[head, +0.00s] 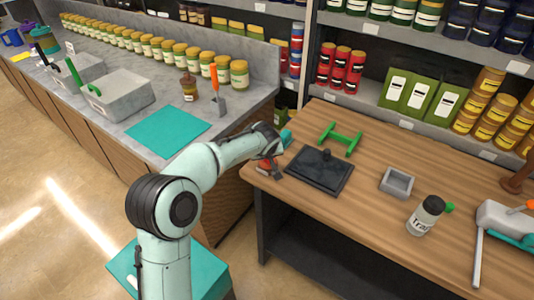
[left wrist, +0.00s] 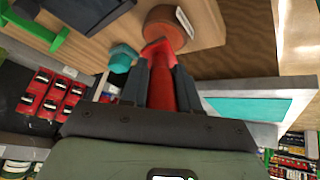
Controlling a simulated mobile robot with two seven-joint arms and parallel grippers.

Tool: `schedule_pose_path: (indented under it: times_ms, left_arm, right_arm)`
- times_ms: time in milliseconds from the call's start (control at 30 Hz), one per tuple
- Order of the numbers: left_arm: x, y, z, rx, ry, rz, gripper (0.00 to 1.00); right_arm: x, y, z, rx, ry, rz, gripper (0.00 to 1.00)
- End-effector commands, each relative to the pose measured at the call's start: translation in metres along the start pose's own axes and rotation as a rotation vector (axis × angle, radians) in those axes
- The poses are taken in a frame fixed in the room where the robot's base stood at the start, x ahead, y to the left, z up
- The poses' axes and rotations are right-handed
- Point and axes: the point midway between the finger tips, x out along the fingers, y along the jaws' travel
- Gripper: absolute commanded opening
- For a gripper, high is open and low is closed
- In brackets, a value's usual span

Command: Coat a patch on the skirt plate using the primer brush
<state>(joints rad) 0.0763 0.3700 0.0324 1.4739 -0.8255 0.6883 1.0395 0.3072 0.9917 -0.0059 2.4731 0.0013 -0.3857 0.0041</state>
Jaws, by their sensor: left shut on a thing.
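My left gripper (head: 270,160) is at the left corner of the wooden table. In the left wrist view its two dark fingers (left wrist: 162,85) are shut on a red handle (left wrist: 161,88), which looks like the primer brush. Its far end points toward a round reddish-brown pot (left wrist: 165,27) with a white label; I cannot tell whether they touch. A black plate with a raised knob (head: 319,172), likely the skirt plate, lies flat on the table to the right of the gripper. Its dark edge also shows in the left wrist view (left wrist: 88,12). My right gripper is not in view.
A green stand (head: 341,138) is behind the plate, and a teal item (head: 286,138) is beside the gripper. A grey square dish (head: 397,182) and a white bottle (head: 425,217) stand right. The left counter holds a teal mat (head: 155,131) and grey bin (head: 118,96).

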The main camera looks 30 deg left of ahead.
Motion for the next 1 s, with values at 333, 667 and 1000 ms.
schedule_pose_path:
  times_ms: [333,667,1000]
  left_arm:
    - [0.0034,-0.0005,0.0023,0.0,0.001,0.001,0.0]
    - [0.0052,-0.0008,0.0033,0.0,0.0,0.0,0.0]
    - [0.0057,-0.001,0.0039,0.0,-0.001,0.0,0.0]
  right_arm:
    - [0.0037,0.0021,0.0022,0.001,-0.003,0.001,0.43]
    - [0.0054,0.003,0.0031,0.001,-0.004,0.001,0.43]
    - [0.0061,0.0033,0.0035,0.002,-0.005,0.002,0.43]
